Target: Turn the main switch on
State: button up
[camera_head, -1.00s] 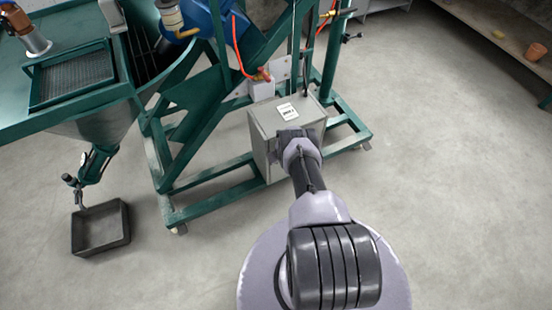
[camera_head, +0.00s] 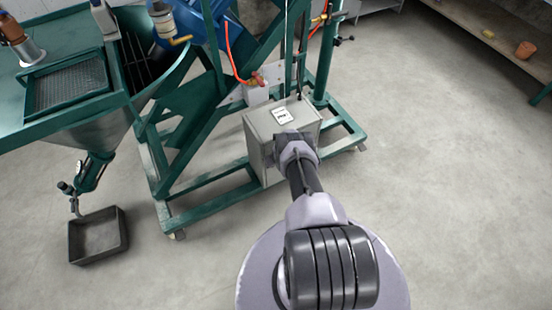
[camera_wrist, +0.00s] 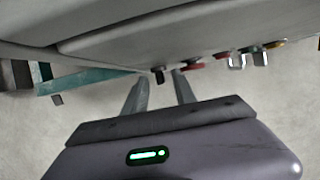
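The grey control box (camera_head: 260,128), with a white label on top, stands on the green frame. It fills the upper part of the wrist view (camera_wrist: 140,35). A row of controls shows along its edge there: a small black knob (camera_wrist: 158,76), red buttons (camera_wrist: 193,66), metal-looking switches (camera_wrist: 237,61) and a yellow one (camera_wrist: 276,43). I cannot tell which is the main switch or its setting. My gripper (camera_wrist: 158,80) is open, with the black knob between its fingertips in the picture. I cannot tell whether they touch it. In the head view my wrist hides the fingers.
The green machine frame (camera_head: 210,195) surrounds the box, with a red hose (camera_head: 234,57) above it. A dark open tray (camera_head: 98,238) lies on the floor at left. A wooden shelf (camera_head: 495,38) with a clay pot (camera_head: 525,50) is at upper right. The right floor is clear.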

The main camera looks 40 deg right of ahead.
jog(key=p+v, duration=1.6)
jog(key=p, duration=0.4)
jog(key=shift+s+r, duration=0.15)
jog(key=shift+r, duration=0.15)
jog(key=shift+a, duration=0.1)
